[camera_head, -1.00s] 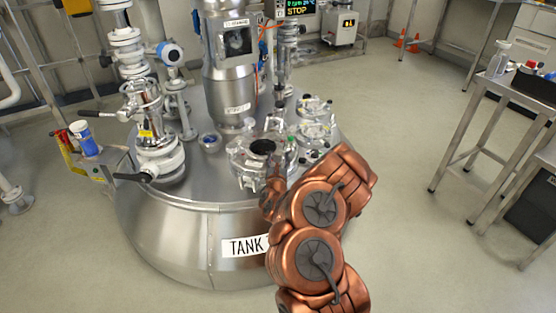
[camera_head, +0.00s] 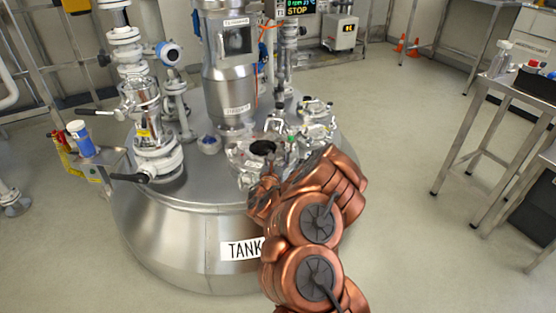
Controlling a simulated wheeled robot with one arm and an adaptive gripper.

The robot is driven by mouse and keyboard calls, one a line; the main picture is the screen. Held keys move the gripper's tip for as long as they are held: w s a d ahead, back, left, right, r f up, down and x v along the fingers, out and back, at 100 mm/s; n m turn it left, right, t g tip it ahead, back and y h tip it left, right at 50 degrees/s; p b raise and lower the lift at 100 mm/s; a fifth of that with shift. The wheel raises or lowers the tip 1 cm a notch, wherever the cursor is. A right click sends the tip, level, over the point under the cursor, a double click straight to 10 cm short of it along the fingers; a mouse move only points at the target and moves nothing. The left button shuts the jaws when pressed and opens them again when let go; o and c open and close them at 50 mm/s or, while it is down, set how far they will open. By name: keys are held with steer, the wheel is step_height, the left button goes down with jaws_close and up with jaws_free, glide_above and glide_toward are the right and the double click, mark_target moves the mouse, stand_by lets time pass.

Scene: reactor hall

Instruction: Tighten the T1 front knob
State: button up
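The steel tank (camera_head: 180,225) stands in the middle of the head view, its label "TANK" partly covered by my copper arm. On its top, near the front, is a round port (camera_head: 240,155) with a dark opening and metal clamp fittings around its rim. I cannot single out the T1 front knob; the front right of this port is behind my arm. The end of my arm reaches down to the port's front edge. My gripper is too small and too covered there to tell whether it is open or shut, or touches a fitting.
A mixer column (camera_head: 230,75) rises behind the port. A valve stack (camera_head: 155,150) with black handles stands to its left, and a second fitted port (camera_head: 315,115) to its right. A steel table (camera_head: 500,95) stands at the right; the floor between is clear.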

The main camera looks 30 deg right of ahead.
mark_target(276, 163)
steer(key=o, duration=0.4)
steer(key=shift+v, duration=3.8)
